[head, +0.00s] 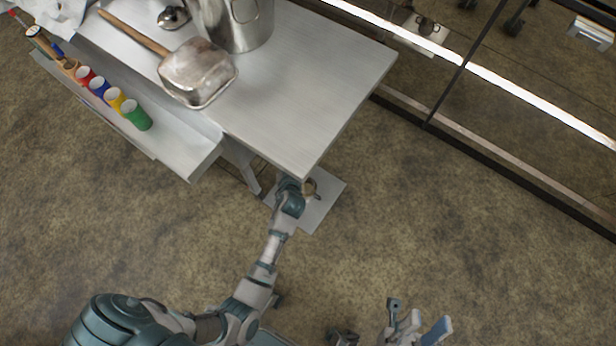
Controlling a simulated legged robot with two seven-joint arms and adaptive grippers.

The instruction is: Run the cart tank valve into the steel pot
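The steel pot (240,22) stands upright on the metal cart table at the top, cut off by the picture's edge. I cannot make out a tank valve for certain. My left gripper (303,188) is low by the table's near right corner, beside a small brownish round part (311,187) above a grey plate (325,208). Whether it touches that part, and how its fingers stand, is unclear. My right gripper (420,322) is at the bottom edge, its fingers apart and empty, away from the table.
A square metal scoop (198,75) with a wooden handle lies on the cart table (310,75), left of the pot. Red, blue, yellow and green cups (137,115) line the side shelf (185,150). A metal-framed barrier (480,75) runs along the right. The floor at lower right is clear.

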